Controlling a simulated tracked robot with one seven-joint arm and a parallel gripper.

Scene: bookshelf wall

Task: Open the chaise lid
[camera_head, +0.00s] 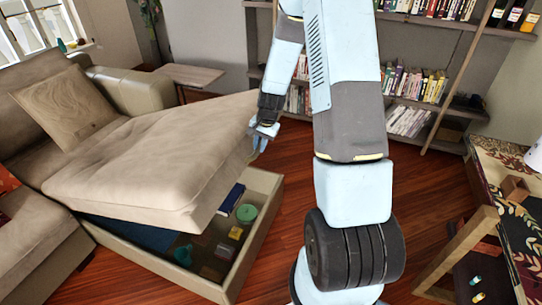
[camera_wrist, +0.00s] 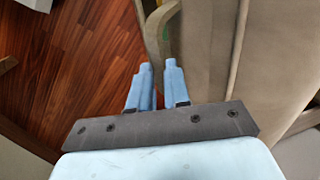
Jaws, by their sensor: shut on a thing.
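The chaise lid (camera_head: 150,165) is a thick beige cushioned panel. It stands raised and tilted over the chaise's storage box (camera_head: 258,205), leaving a wide gap at the front. My gripper (camera_head: 264,134) is at the lid's right edge, shut on it. In the wrist view my gripper's two blue fingers (camera_wrist: 158,66) are close together beside the beige lid (camera_wrist: 285,55); the exact contact is hard to see. Inside the box are a blue book (camera_head: 231,199), a green round container (camera_head: 246,213), a teal mug (camera_head: 183,255) and a few small items.
A cushion (camera_head: 66,108) rests on the sofa behind the lid. A small side table (camera_head: 190,75) stands behind. Bookshelves (camera_head: 425,85) line the back wall. A patterned table (camera_head: 505,185) is at the right. Wood floor (camera_head: 285,225) is clear right of the box.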

